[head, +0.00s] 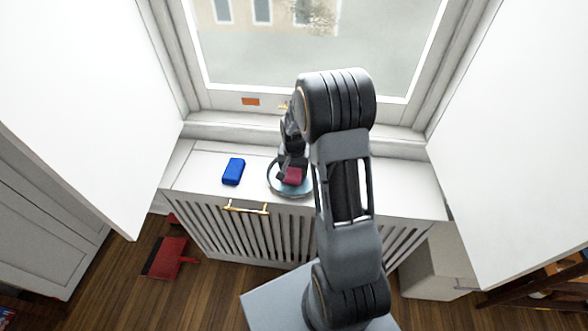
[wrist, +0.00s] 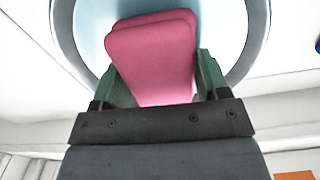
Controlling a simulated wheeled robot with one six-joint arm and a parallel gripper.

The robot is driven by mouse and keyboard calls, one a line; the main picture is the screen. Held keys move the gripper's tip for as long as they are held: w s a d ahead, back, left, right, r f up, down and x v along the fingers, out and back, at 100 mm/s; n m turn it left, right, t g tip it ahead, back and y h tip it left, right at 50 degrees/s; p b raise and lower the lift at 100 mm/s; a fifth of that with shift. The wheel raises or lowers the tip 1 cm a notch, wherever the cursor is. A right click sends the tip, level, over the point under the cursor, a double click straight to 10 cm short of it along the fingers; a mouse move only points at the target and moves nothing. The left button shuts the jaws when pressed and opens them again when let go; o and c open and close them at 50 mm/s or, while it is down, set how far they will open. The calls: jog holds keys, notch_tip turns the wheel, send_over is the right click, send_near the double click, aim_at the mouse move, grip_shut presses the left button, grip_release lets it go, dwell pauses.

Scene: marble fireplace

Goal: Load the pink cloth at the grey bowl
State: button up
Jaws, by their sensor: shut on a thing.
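The pink cloth (wrist: 152,58) is a folded block, and in the head view it shows as a dark pink piece (head: 293,176) under my gripper. My gripper (wrist: 155,92) is shut on the cloth, with a green finger along each side of it. The grey bowl (wrist: 237,68) surrounds the far part of the cloth in the wrist view, with a pale blue inside. In the head view the bowl (head: 279,189) stands on the white ledge, and the cloth is over or within it. Whether the cloth touches the bowl's bottom I cannot tell. My arm hides part of the bowl.
A blue block (head: 233,171) lies on the white ledge (head: 200,170), left of the bowl. A slatted front with a brass handle (head: 246,209) is below. White panels flank the ledge, and a window is behind. A red dustpan (head: 170,257) lies on the floor.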

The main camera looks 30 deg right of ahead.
jog(key=shift+f+b, duration=0.45)
jog(key=shift+f, duration=0.15)
dwell(1.4)
jog(key=shift+r, duration=0.1)
jog(key=shift+r+p, duration=2.55)
jog(key=shift+r, duration=0.9)
